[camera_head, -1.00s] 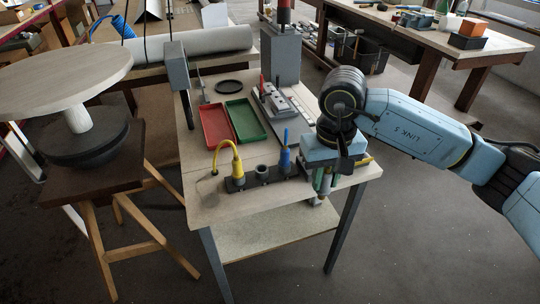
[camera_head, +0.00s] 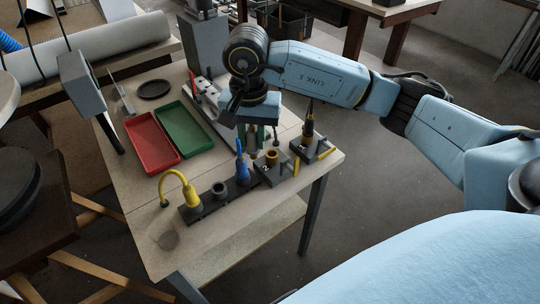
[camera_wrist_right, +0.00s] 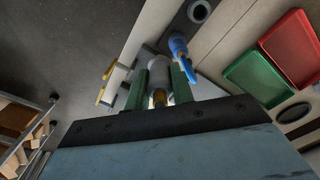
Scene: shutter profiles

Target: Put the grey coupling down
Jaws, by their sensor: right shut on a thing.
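My right gripper (camera_head: 258,136) is above the right part of the table, behind the dark rack. In the right wrist view its two green fingers (camera_wrist_right: 160,88) are shut on the grey coupling (camera_wrist_right: 158,66), with a brass-coloured part (camera_wrist_right: 158,98) close to the palm. In the head view the coupling is mostly hidden by the gripper. I cannot tell whether it touches the surface below. The left gripper is not in view.
The dark rack (camera_head: 205,208) holds a yellow hose end (camera_head: 185,188), a grey socket (camera_head: 219,190) and a blue connector (camera_head: 242,168). Dark blocks with a brass ring (camera_head: 272,156) and an upright dark tool (camera_head: 308,125) stand nearby. Red (camera_head: 152,143) and green (camera_head: 185,130) trays lie left.

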